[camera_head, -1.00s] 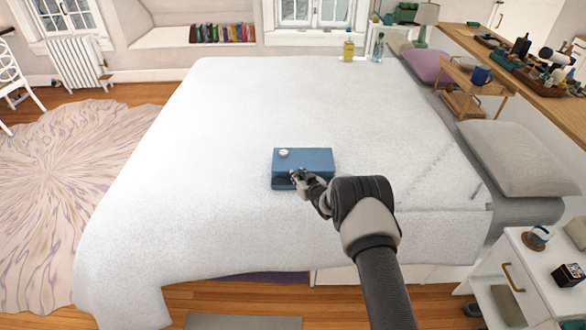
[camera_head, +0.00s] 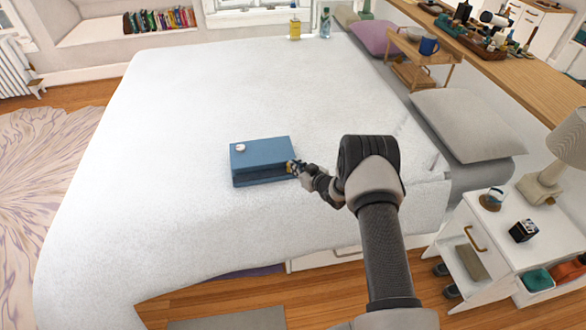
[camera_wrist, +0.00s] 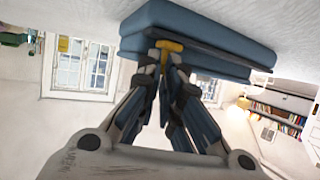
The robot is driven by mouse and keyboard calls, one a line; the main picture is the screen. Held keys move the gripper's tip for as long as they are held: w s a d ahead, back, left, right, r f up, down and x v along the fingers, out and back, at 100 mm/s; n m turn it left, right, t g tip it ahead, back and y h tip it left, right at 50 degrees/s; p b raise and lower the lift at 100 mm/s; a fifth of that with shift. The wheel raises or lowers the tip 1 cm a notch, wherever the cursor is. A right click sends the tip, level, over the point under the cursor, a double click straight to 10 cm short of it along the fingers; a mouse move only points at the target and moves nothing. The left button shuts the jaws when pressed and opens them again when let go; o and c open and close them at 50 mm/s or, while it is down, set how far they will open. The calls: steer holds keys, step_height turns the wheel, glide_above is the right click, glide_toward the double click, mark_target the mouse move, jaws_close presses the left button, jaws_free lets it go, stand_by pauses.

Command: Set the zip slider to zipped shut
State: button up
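A blue zip case (camera_head: 258,158) lies on the white bed. A dark slot runs along its front side. My gripper (camera_head: 292,168) is at the right end of that side. In the wrist view the case (camera_wrist: 205,30) fills the top of the picture, upside down. The yellow zip slider (camera_wrist: 172,46) sits at its near end, along a dark zip track (camera_wrist: 225,56). My gripper (camera_wrist: 165,60) has its fingertips close together around the slider's yellow tab. The fingers hide part of the slider.
A small white round object (camera_head: 240,148) is on top of the case. The bed (camera_head: 190,110) around it is clear. A grey pillow (camera_head: 465,125) and a white nightstand (camera_head: 520,235) are to the right. Two bottles stand behind the bed's far edge.

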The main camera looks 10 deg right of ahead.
steer(key=o, duration=0.7)
steer(key=shift+a, duration=0.1)
steer(key=v, duration=1.2)
steer(key=shift+c, duration=0.4)
